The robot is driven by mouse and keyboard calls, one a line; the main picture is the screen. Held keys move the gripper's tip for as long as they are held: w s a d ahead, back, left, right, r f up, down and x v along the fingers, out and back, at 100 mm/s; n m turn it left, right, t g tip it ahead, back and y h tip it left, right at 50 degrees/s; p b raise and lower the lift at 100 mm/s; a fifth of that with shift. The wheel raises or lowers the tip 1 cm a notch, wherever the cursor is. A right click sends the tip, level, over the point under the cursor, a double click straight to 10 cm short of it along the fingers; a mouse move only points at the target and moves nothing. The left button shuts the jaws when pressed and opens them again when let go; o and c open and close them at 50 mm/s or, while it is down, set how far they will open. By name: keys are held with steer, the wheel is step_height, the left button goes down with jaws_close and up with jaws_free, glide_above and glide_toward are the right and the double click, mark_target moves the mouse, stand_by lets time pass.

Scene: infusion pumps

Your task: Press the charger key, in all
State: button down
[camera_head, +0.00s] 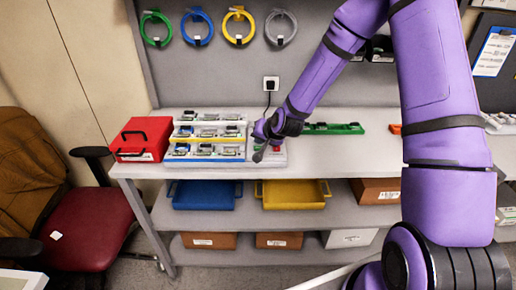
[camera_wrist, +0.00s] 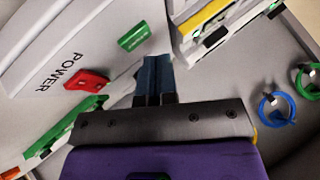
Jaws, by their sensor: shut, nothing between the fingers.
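A white charger panel (camera_wrist: 60,45) marked POWER fills the upper left of the wrist view. It carries a red key (camera_wrist: 87,80) and a green key (camera_wrist: 135,37). In the head view the charger (camera_head: 277,159) is on the bench at the right of the pump rack, partly hidden by my gripper (camera_head: 260,154). In the wrist view my gripper (camera_wrist: 156,72) is shut and empty. Its dark fingertips point at the panel beside the green key; I cannot tell whether they touch the panel. The rack with small infusion pumps (camera_head: 207,133) stands just left of it.
A red box (camera_head: 140,139) stands at the bench's left end. A green holder (camera_head: 333,129) lies right of the charger. A wall socket (camera_head: 271,84) with a cable is behind. Blue (camera_head: 203,205) and yellow (camera_head: 292,205) trays are on the shelf below.

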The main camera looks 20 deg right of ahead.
mark_target(260, 148)
steer(key=shift+r, duration=2.55)
steer(key=shift+r, duration=0.15)
steer(key=s+d+r+n+g+h, duration=0.1)
steer(key=s+d+r+n, duration=0.1)
steer(key=s+r, duration=0.7)
steer(key=s+d+r+n+g+h, duration=0.1)
steer(key=s+r+n+h, duration=0.1)
steer(key=s+r, duration=0.7)
steer(key=s+d+r, duration=0.1)
steer(key=s+r, duration=0.3)
steer(key=s, duration=0.5)
steer(key=s+d+r+n+g, duration=0.1)
steer(key=s+r, duration=0.3)
steer(key=s, duration=0.6)
steer(key=shift+s+d+r+g, duration=0.2)
steer(key=shift+s+d+g, duration=0.1)
steer(key=shift+d, duration=0.35)
